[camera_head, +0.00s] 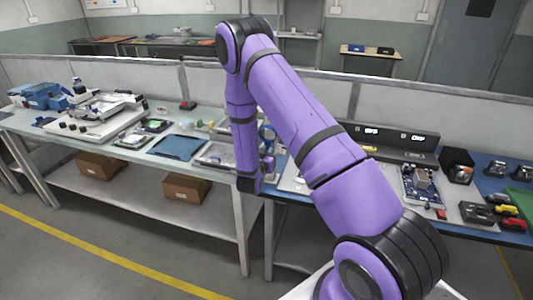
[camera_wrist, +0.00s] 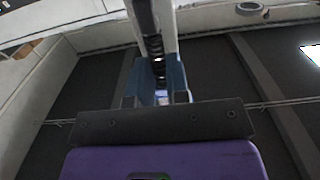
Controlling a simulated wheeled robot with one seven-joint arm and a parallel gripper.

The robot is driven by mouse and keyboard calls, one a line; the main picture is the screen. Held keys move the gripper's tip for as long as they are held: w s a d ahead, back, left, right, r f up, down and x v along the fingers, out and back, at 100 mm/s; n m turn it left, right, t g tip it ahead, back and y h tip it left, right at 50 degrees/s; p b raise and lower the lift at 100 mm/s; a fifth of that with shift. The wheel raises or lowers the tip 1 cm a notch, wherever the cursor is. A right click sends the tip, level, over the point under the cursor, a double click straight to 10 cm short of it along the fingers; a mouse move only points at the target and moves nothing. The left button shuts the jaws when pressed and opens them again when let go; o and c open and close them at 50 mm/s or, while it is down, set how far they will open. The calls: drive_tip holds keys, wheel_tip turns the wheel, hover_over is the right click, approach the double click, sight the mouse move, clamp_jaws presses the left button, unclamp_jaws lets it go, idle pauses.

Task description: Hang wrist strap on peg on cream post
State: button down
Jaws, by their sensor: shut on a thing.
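My gripper (camera_head: 256,182) hangs over the front edge of the benches, mostly hidden behind my own arm in the head view. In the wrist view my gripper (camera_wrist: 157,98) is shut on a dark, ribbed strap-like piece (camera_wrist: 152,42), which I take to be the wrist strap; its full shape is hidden. A blue loop (camera_head: 268,137) shows just right of my forearm in the head view; I cannot tell whether it belongs to the strap.
A blue mat (camera_head: 177,147) and several parts lie on the left bench. A black rail (camera_head: 385,140), a circuit board (camera_head: 420,182) and several tools crowd the right bench. Cardboard boxes (camera_head: 187,189) stand on the lower shelf. The floor in front is clear.

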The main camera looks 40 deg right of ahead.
idle(0.3)
drive_tip(key=c, duration=1)
unclamp_jaws()
drive_tip(key=v, duration=1.1)
drive_tip(key=w+a+r+y, duration=0.2)
drive_tip(key=w+r+y, duration=0.15)
drive_tip(key=r, duration=0.25)
drive_tip(key=w+a+r+y, duration=0.2)
drive_tip(key=r+y, duration=0.2)
drive_tip(key=r, duration=0.2)
drive_tip(key=s+a+r+n+y, duration=0.2)
drive_tip(key=s+a+r+y, duration=0.1)
drive_tip(key=r, duration=0.3)
drive_tip(key=s+a+r+n+y, duration=0.2)
drive_tip(key=r, duration=0.4)
drive_tip(key=s+r+n+g, duration=0.2)
drive_tip(key=s+r, duration=0.2)
drive_tip(key=s, duration=0.6)
drive_tip(key=s+r+n+g+y, duration=0.1)
drive_tip(key=s+r, duration=0.3)
drive_tip(key=s, duration=0.6)
drive_tip(key=s+r+n+g, duration=0.2)
drive_tip(key=s+r+n, duration=0.1)
drive_tip(key=s, duration=0.7)
drive_tip(key=shift+r+g, duration=0.3)
drive_tip(key=shift+r, duration=0.1)
